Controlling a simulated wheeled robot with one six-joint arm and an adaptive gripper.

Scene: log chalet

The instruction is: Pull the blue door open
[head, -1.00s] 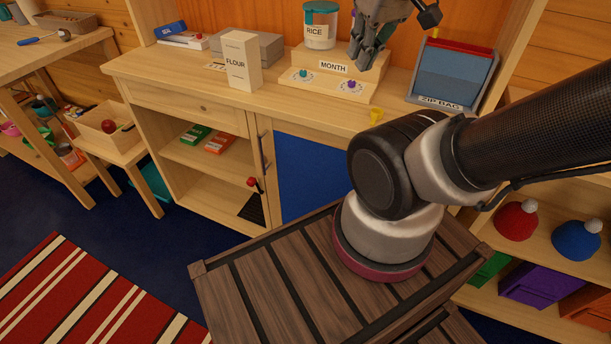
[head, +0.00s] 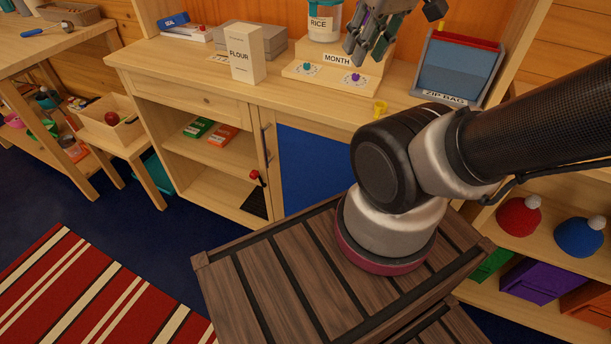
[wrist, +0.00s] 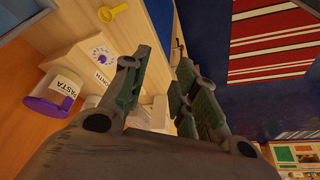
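The blue door (head: 312,172) is the flat blue panel in the front of the wooden cabinet, below the counter. It looks shut, and my arm's base hides part of its right side. A thin metal handle (head: 267,146) stands upright by its left edge. My gripper (head: 364,50) is above the counter, in front of the month board, higher than the door and away from the handle. In the wrist view my gripper (wrist: 160,82) has its fingers spread apart with nothing between them.
Open shelves (head: 209,150) lie left of the door. A red-knobbed lever (head: 256,175) sticks out there.

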